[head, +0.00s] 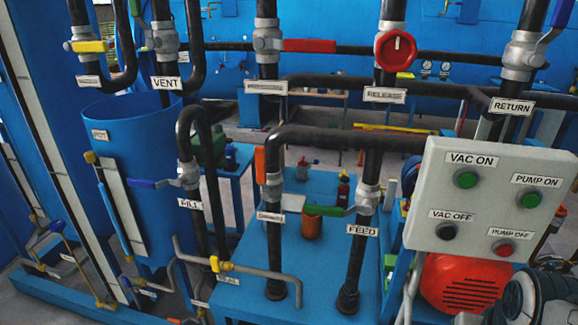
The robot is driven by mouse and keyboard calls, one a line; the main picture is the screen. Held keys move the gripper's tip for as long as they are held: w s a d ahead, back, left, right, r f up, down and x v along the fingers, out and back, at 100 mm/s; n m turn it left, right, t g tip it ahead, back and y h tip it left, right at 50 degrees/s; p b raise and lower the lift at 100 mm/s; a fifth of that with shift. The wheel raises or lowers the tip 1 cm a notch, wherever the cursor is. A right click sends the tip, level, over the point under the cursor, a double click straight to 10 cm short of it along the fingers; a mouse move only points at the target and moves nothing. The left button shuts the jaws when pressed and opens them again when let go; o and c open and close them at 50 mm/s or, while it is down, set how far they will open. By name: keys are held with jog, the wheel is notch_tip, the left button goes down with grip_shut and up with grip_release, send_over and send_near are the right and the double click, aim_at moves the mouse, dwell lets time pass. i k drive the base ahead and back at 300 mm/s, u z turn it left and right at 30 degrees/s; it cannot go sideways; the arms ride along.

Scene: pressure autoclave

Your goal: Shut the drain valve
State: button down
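A small valve with a yellow handle (221,265) sits on a thin grey pipe low in the middle of the head view, at the left edge of the blue pump table. A small white label (228,278) hangs just below it; it seems to read DRAIN, but the print is too small to be sure. The handle looks short and lies roughly along the pipe; I cannot tell for sure whether the valve is open or shut.
A grey control box (485,200) and a red motor (465,283) fill the right. A blue tank (135,150) stands left.

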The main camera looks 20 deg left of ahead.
aim_at(259, 152)
jog(key=z, duration=0.05)
jog(key=k, duration=1.05)
jog(key=u, duration=0.8)
jog(key=i, duration=1.1)
jog(key=z, duration=0.55)
